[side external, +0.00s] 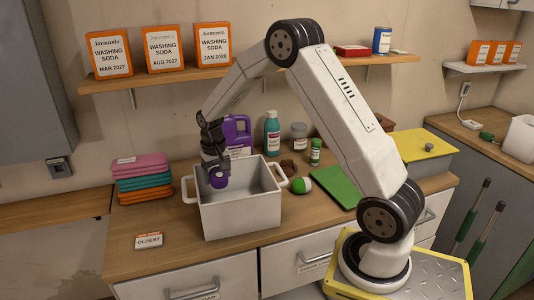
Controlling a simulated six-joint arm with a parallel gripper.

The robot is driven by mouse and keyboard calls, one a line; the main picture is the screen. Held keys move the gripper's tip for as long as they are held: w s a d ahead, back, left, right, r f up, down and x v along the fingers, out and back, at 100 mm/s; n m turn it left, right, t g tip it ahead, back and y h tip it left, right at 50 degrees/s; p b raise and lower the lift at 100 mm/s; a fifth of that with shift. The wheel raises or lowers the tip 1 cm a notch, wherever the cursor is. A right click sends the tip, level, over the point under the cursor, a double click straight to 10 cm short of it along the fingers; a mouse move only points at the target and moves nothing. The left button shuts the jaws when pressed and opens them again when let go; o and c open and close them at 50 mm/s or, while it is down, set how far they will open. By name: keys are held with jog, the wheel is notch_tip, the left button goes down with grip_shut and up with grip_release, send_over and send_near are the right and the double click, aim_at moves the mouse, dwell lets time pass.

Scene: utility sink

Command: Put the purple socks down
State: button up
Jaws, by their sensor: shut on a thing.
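The purple socks (219,181) show as a small rounded purple bundle. My gripper (219,172) points down and is shut on them. It holds them over the left part of the white two-handled tub (240,217), at about the height of its rim. The tub's inside is only partly visible, and I cannot tell whether the socks touch its wall or floor.
Folded towels (140,180) are stacked left of the tub. A purple jug (238,130) and a teal bottle (272,134) stand behind it. An "OLDEST" card (148,241) lies front left.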

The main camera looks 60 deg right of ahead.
jog(key=shift+f, duration=3)
jog(key=shift+f, duration=0.1)
jog(key=shift+f, duration=1.75)
jog(key=shift+f, duration=0.15)
jog(key=o, duration=1)
notch_tip(320, 180, up, 12)
jog(key=shift+a+r, duration=0.15)
